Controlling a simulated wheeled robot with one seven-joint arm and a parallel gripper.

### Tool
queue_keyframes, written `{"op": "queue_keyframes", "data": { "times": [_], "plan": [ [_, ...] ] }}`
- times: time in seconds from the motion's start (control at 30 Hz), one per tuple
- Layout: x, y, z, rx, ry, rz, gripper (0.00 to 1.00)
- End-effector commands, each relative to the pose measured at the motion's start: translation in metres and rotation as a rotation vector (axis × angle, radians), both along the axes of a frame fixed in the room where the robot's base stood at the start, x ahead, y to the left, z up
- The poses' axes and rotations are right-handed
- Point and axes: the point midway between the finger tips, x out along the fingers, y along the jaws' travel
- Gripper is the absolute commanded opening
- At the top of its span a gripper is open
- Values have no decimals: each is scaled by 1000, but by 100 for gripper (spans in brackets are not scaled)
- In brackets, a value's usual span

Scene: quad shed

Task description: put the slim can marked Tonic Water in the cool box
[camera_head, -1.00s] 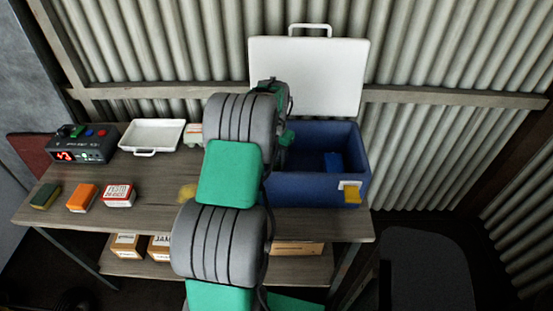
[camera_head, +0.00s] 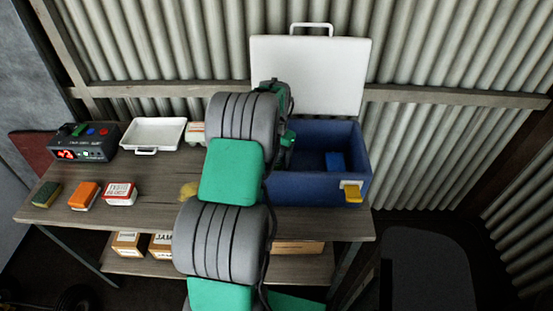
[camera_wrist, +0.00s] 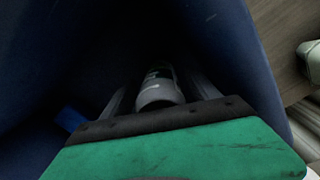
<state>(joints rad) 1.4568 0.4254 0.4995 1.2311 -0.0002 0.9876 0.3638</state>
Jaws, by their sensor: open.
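The blue cool box (camera_head: 312,190) stands open at the right end of the bench, its white lid (camera_head: 310,75) raised behind it. My gripper reaches down into the left part of the box; my arm hides most of it in the head view. In the wrist view my gripper (camera_wrist: 155,92) is open, with a finger on each side of a pale grey slim can (camera_wrist: 158,92). The can's label is too dark and small to read, and its lower part is lost in shadow. The dark blue box walls (camera_wrist: 235,45) surround it.
A white tray (camera_head: 153,133), a control unit (camera_head: 82,142) and several small packs (camera_head: 120,193) are on the bench to the left.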

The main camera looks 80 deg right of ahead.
Motion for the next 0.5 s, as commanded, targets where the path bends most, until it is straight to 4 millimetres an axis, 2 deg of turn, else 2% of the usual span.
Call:
{"op": "queue_keyframes", "data": {
  "times": [0.17, 0.4, 0.5],
  "plan": [
    [0, -2, 34, -8, -1, 0, 69],
    [0, -1, 94, -5, -1, 0, 69],
    [0, -1, 110, -4, 0, 0, 69]
  ]
}}
